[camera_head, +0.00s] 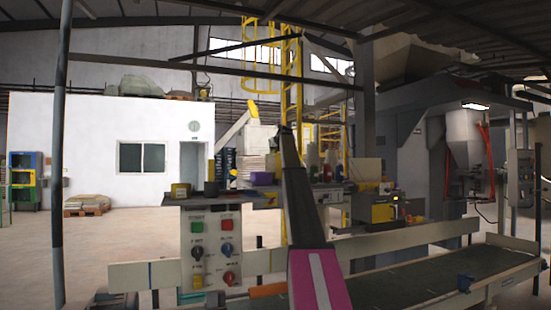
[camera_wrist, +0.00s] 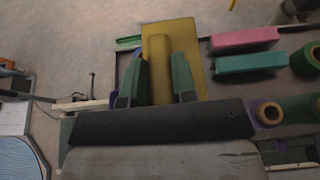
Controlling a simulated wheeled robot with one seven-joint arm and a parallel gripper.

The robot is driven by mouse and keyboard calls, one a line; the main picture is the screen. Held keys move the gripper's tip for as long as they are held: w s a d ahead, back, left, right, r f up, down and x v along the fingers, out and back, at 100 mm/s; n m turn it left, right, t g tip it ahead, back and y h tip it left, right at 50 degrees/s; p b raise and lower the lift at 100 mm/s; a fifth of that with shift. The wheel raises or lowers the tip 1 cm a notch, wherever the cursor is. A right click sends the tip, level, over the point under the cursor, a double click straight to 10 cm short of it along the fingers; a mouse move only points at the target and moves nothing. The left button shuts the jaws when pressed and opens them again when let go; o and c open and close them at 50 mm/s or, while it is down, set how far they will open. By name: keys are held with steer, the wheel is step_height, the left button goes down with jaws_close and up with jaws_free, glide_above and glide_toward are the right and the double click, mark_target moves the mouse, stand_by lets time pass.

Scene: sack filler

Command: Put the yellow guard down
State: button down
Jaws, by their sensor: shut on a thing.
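The yellow guard (camera_wrist: 185,40) is in the upper middle of the wrist view. It has a broad flat part and a narrower raised strip, which runs between my fingers. My gripper (camera_wrist: 159,76), with two dark green fingers, is shut on this strip from both sides. The near end of the guard is hidden behind the dark gripper body. I cannot tell whether the guard touches anything below it. In the head view I cannot clearly make out my gripper or the guard.
A pink block (camera_wrist: 245,39) and a teal block (camera_wrist: 250,63) lie just right of the guard. Purple and green spools (camera_wrist: 268,113) lie at the right. In the head view, a cluttered shelf (camera_head: 215,200) stands above a button panel (camera_head: 212,250); a conveyor (camera_head: 420,285) runs right.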

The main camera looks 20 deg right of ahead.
mark_target(274, 154)
steer(key=shift+f, duration=1.95)
steer(key=c, duration=0.9)
jaws_free()
